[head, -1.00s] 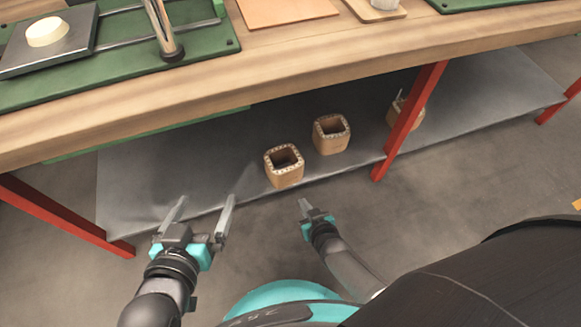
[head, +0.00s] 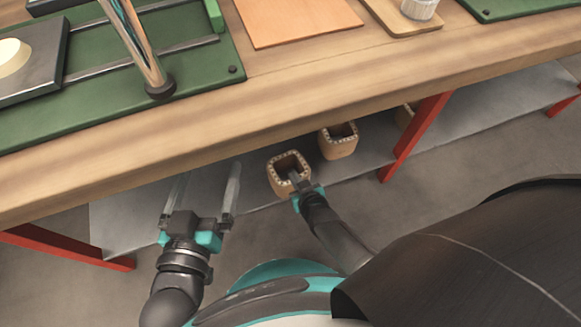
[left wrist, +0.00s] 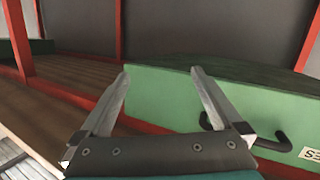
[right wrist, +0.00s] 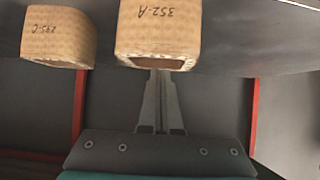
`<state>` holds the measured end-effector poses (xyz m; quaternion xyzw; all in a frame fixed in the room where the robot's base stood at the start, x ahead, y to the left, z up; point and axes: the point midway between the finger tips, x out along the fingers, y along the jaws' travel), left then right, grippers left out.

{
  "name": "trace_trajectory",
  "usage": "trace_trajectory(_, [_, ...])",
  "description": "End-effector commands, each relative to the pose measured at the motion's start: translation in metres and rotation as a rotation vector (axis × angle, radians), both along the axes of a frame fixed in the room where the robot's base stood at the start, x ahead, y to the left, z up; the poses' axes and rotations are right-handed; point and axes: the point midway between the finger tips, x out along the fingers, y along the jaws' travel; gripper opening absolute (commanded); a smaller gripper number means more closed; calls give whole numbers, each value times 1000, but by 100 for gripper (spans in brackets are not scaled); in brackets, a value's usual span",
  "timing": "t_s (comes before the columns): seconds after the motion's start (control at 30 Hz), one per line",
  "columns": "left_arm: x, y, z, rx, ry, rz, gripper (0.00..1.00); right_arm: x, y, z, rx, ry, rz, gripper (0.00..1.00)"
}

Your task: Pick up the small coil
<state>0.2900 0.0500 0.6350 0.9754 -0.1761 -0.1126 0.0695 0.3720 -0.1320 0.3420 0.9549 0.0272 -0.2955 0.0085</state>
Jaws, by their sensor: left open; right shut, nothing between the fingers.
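Two tan, square, hollow coils stand on the grey lower shelf. The nearer coil (head: 277,180) is marked "352-A" in the right wrist view (right wrist: 158,30). The other coil (head: 338,147) stands to its right and is marked "295-C" in the right wrist view (right wrist: 60,38). A third coil (head: 404,116) is mostly hidden behind a red leg. My right gripper (head: 293,178) is shut and empty, its tips at the opening of the nearer coil; I cannot tell if they are inside. My left gripper (head: 207,175) is open and empty, left of the coils.
The wooden tabletop (head: 330,75) overhangs the shelf (head: 470,119) just above the coils. A red leg (head: 415,137) stands right of them, another (head: 65,246) at the left. The shelf left of the coils looks clear.

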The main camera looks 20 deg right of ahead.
Motion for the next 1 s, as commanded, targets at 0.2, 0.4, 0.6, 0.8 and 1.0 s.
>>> trace_trajectory(0.2, [-6,-6,6,-64,-93,5,100,-3,3,-9,1,1,0,0])
trace_trajectory(0.4, [-8,-6,10,-79,-116,8,100,-3,3,-14,0,1,1,0])
trace_trajectory(0.6, [-8,-6,10,-80,-119,7,100,-4,3,-17,0,4,1,0])
trace_trajectory(0.8, [-8,-6,10,-80,-119,8,100,-5,3,-19,1,10,2,0])
trace_trajectory(1.0, [-7,-6,8,-67,-98,5,100,-20,2,-20,-1,16,2,0])
